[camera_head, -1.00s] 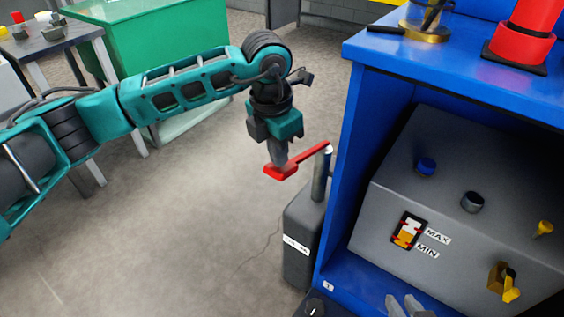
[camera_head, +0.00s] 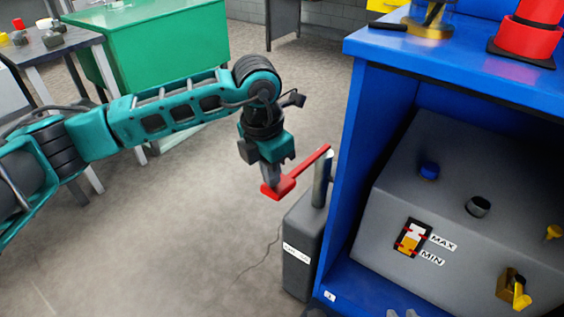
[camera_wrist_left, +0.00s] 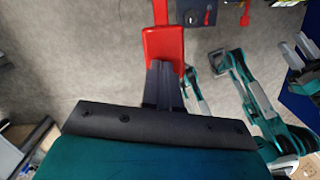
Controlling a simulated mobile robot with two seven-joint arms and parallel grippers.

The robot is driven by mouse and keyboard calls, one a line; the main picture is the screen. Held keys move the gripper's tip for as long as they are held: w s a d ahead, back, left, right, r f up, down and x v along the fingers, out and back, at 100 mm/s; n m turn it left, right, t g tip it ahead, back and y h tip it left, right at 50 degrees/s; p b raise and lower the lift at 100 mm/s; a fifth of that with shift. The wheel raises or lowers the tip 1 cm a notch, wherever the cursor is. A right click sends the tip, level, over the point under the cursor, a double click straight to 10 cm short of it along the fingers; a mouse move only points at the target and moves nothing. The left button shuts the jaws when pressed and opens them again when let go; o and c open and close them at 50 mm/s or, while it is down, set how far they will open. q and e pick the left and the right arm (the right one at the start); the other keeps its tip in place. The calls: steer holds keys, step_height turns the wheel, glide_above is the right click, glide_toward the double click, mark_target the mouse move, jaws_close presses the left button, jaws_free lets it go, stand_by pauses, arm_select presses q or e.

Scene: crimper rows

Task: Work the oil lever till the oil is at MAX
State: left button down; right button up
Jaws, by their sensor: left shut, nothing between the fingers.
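The red oil lever (camera_head: 300,170) slopes down from the grey post (camera_head: 321,178) of the dark oil unit (camera_head: 303,243) to its wide pad (camera_head: 271,193). My left gripper (camera_head: 270,182) is shut and empty, its fingertips at the pad from above. In the left wrist view the shut fingers (camera_wrist_left: 163,82) reach the red pad (camera_wrist_left: 163,43). The oil gauge (camera_head: 412,238) on the grey sloped panel shows amber oil below white, with its top between the MIN label (camera_head: 431,258) and the MAX label (camera_head: 443,242). My right gripper (camera_wrist_left: 298,49) has its fingers apart.
The blue cabinet (camera_head: 345,175) stands right beside the oil unit. Its grey panel (camera_head: 400,190) carries knobs and a yellow tap (camera_head: 519,293). A green cabinet (camera_head: 175,50) and a grey table (camera_head: 60,45) stand behind my left arm. The floor between is clear.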

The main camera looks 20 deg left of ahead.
arm_select(q)
steer(key=shift+s+a+r, duration=0.2)
steer(key=shift+s+a, duration=0.25)
steer(key=shift+s, duration=0.15)
step_height(320, 180, up, 13)
steer(key=s+p, duration=0.1)
steer(key=p, duration=0.1)
steer(key=shift+a, duration=0.35)
steer(key=shift+f, duration=0.1)
stand_by(0.4)
